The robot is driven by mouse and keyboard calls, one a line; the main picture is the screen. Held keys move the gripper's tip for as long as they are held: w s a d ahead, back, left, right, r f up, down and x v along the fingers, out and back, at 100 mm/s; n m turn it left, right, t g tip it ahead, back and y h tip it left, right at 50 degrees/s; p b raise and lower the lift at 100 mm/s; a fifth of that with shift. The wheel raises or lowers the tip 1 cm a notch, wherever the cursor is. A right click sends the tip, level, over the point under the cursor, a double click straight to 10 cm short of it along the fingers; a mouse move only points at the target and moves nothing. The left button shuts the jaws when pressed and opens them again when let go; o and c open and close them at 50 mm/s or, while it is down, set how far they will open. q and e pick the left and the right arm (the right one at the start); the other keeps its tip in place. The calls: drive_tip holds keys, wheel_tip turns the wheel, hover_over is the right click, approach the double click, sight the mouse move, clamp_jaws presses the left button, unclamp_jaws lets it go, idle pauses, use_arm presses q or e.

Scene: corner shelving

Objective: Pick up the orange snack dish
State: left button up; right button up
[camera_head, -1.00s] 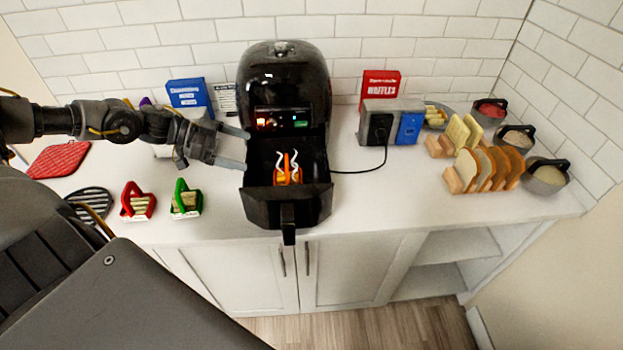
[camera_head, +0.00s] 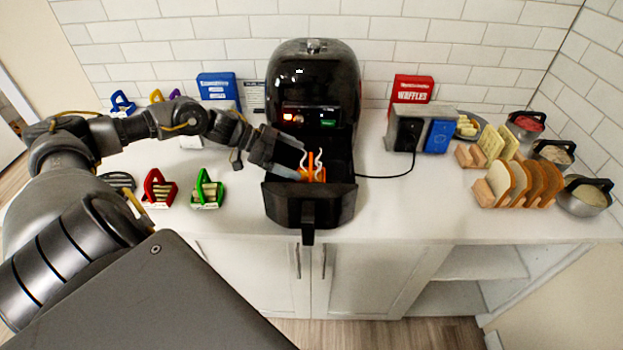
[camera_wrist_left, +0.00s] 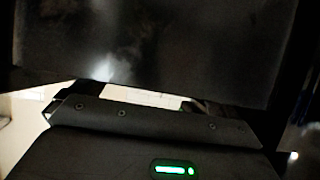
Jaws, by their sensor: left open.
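The orange snack dish (camera_head: 318,174) sits in the pulled-out drawer (camera_head: 308,209) of the black air fryer (camera_head: 315,85). White wavy steam-like marks rise above it. My left gripper (camera_head: 298,165) is open and reaches in from the left, with its fingers at the dish's left side over the drawer. The fingers hide part of the dish; I cannot tell whether they touch it. The left wrist view is mostly dark and does not show the dish clearly. My right gripper is not in view.
A red dish (camera_head: 158,188) and a green dish (camera_head: 207,188) stand left of the drawer. A toaster (camera_head: 405,130) with a cord, a bread rack (camera_head: 520,184) and several pots stand at the right. Counter between drawer and bread rack is mostly clear.

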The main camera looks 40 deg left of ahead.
sight(311, 164)
use_arm(q)
drive_tip(key=shift+w+d+p, duration=0.2)
drive_tip(key=shift+d+p, duration=0.15)
drive_tip(key=shift+d, duration=0.1)
drive_tip(key=p+x, duration=0.2)
drive_tip(key=x, duration=0.1)
drive_tip(key=shift+d, duration=0.4)
drive_tip(key=shift+w+d+f, duration=0.3)
drive_tip(key=shift+c, duration=0.9)
drive_tip(key=c, duration=1.6)
drive_tip(key=shift+a, duration=0.1)
drive_tip(key=shift+c, duration=0.2)
wheel_tip(311, 164, up, 18)
drive_tip(key=b, duration=0.3)
